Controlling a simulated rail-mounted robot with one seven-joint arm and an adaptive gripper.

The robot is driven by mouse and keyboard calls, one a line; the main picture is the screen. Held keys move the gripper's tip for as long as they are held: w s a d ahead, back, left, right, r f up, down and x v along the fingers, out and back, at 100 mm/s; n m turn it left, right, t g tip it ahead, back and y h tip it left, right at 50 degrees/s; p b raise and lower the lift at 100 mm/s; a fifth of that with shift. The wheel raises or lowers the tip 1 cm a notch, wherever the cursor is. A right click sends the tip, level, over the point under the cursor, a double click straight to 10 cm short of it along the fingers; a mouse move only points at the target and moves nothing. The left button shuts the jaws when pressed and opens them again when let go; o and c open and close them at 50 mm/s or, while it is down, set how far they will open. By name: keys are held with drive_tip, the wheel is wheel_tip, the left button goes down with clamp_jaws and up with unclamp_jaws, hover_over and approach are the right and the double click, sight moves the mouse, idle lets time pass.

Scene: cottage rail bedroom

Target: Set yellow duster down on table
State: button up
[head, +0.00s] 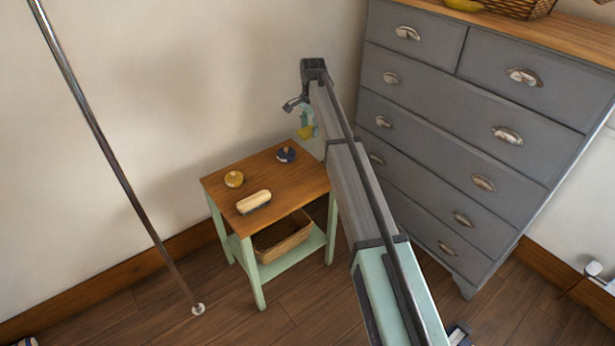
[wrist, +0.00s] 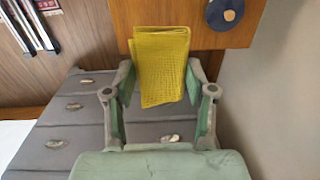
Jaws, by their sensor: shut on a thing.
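My gripper (head: 304,121) is shut on the yellow duster (head: 306,132), raised above the back right part of the small side table (head: 291,173). In the wrist view the duster (wrist: 160,65) is a folded, textured yellow cloth between the two fingers of my gripper (wrist: 163,78). It hangs clear of the table, with the wooden tabletop (wrist: 185,38) showing behind it. The table has a wooden top and pale green legs. My forearm hides part of the area to its right.
A wicker basket (head: 282,237) sits on the lower shelf. A grey dresser (head: 455,130) stands at right. The tabletop's front right is bare.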

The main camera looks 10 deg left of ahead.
sight(310, 176)
drive_tip(key=shift+w+f, duration=0.1)
drive_tip(key=shift+f, duration=0.1)
wheel_tip(310, 176, down, 20)
drive_tip(key=shift+r+p, duration=0.15)
drive_tip(key=shift+p, duration=0.7)
drive_tip(key=o, duration=1)
wheel_tip(310, 176, up, 12)
drive_tip(key=shift+r+b, duration=0.1)
drive_tip(key=shift+b, duration=0.6)
